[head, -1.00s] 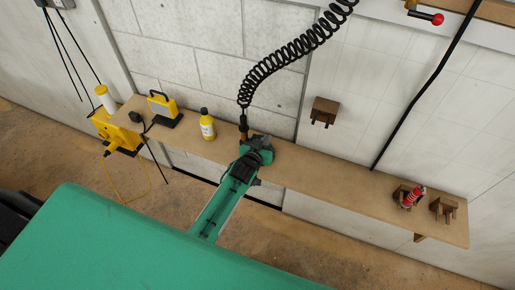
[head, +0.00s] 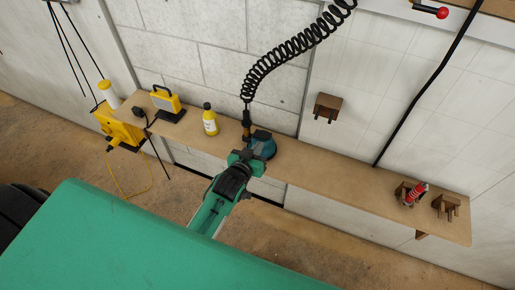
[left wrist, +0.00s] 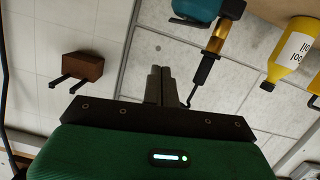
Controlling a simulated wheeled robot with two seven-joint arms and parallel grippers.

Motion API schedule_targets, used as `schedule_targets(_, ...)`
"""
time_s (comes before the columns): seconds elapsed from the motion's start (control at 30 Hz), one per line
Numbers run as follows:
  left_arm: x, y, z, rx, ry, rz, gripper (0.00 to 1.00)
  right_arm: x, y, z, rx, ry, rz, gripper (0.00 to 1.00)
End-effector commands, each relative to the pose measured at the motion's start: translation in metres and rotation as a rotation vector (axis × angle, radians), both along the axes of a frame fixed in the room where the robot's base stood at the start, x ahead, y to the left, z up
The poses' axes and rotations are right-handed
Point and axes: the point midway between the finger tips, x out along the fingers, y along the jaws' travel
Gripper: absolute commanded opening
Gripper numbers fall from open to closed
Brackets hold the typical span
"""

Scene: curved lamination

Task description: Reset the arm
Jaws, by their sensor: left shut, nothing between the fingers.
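My left gripper (head: 245,157) is at the front edge of the wooden shelf (head: 330,175), just in front of a teal round-bodied tool (head: 264,146). In the left wrist view its two dark fingers (left wrist: 159,72) are together and empty. The teal tool shows at the top of that view (left wrist: 195,9), with a brass-coloured fitting (left wrist: 217,40) beside it. Whether the gripper touches the tool is hard to tell in the head view. My right gripper is not in view.
A black coiled hose (head: 290,48) hangs down to the tool. A yellow bottle (head: 210,122) and a yellow lamp (head: 166,103) stand to its left. Wooden holders (head: 447,207), one with a red item (head: 416,193), are at the right end. The shelf between is clear.

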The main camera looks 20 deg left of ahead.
Motion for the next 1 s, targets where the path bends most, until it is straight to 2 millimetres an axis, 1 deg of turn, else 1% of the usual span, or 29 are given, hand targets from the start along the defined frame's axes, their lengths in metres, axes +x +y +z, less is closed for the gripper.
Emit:
schedule_targets(0.43, 0.0, 0.0, -0.001, 0.0, 0.001, 0.0, 0.0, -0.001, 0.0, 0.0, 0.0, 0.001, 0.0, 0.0)
schedule_targets(0.5, -0.001, 0.0, -0.007, 0.003, 0.012, -0.001, 0.0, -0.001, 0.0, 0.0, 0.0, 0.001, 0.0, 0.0)
schedule_targets(0.57, -0.004, -0.001, -0.022, 0.009, 0.037, -0.005, 0.0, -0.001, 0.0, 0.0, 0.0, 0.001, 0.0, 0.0)
schedule_targets(0.67, -0.015, -0.003, -0.069, 0.029, 0.12, -0.018, 0.0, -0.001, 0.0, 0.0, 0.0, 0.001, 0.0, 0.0)
schedule_targets(0.7, -0.023, -0.003, -0.094, 0.04, 0.165, -0.026, 0.0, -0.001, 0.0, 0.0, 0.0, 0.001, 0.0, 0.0)
schedule_targets(0.77, -0.038, -0.004, -0.136, 0.058, 0.241, -0.039, 0.0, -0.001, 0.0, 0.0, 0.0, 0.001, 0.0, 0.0)
schedule_targets(0.8, -0.051, -0.003, -0.165, 0.072, 0.293, -0.048, 0.0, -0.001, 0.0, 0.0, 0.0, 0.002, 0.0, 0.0)
schedule_targets(0.87, -0.074, -0.003, -0.206, 0.09, 0.37, -0.062, 0.0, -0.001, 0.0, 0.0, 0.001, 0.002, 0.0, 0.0)
schedule_targets(0.9, -0.09, -0.002, -0.232, 0.104, 0.421, -0.073, 0.0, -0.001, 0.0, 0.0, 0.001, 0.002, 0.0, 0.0)
schedule_targets(0.97, -0.117, 0.0, -0.27, 0.122, 0.498, -0.087, 0.0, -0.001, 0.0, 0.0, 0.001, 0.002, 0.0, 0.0)
schedule_targets(1.0, -0.136, 0.002, -0.293, 0.134, 0.547, -0.097, 0.0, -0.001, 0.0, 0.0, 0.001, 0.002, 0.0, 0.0)
